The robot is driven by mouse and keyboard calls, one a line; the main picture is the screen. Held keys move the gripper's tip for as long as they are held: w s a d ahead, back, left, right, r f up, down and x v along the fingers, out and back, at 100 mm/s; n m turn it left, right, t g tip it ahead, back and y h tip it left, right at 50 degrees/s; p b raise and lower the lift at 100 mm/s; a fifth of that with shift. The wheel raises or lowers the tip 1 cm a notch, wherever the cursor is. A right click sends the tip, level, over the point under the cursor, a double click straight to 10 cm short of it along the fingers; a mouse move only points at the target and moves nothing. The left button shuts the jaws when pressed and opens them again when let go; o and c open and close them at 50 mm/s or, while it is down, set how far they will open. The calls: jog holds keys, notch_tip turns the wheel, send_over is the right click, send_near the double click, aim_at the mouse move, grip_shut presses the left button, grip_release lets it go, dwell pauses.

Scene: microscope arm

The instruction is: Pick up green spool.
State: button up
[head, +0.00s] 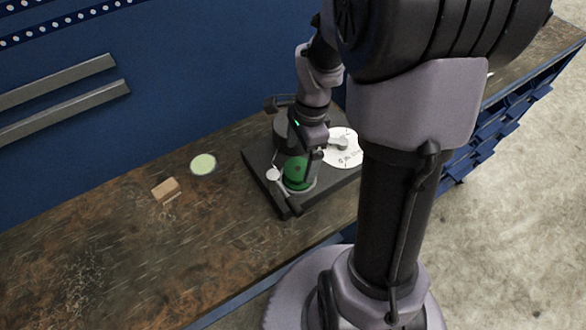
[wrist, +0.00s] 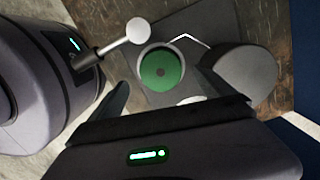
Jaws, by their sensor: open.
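The green spool (head: 297,171) is a round green piece that sits on a dark base plate (head: 262,174) on the bench. In the wrist view the green spool (wrist: 161,70) shows from above, with a small dark centre and a pale ring around it. My gripper (head: 303,152) is at the spool in the head view and partly covers it. In the wrist view my gripper (wrist: 160,98) has its fingers apart, with the spool beyond and between them. I cannot tell whether a finger touches it.
A pale round knob on a rod (head: 273,174) stands close left of the spool. A dark cylinder (wrist: 240,73) is beside it in the wrist view. A white dial (head: 346,158) lies to the right. A wooden block (head: 165,189) and a pale green disc (head: 203,164) lie left on the bench.

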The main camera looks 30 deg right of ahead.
aim_at(298, 168)
jog(key=f+b, duration=0.1)
jog(key=f, duration=0.1)
jog(key=f+b, duration=0.1)
jog(key=f, duration=0.1)
jog(key=f+b, duration=0.1)
jog(key=f, duration=0.1)
jog(key=shift+a+f, duration=0.15)
jog(key=shift+a, duration=0.15)
jog(key=shift+w+r, duration=0.1)
jog(key=shift+r, duration=0.1)
jog(key=c, duration=1.5)
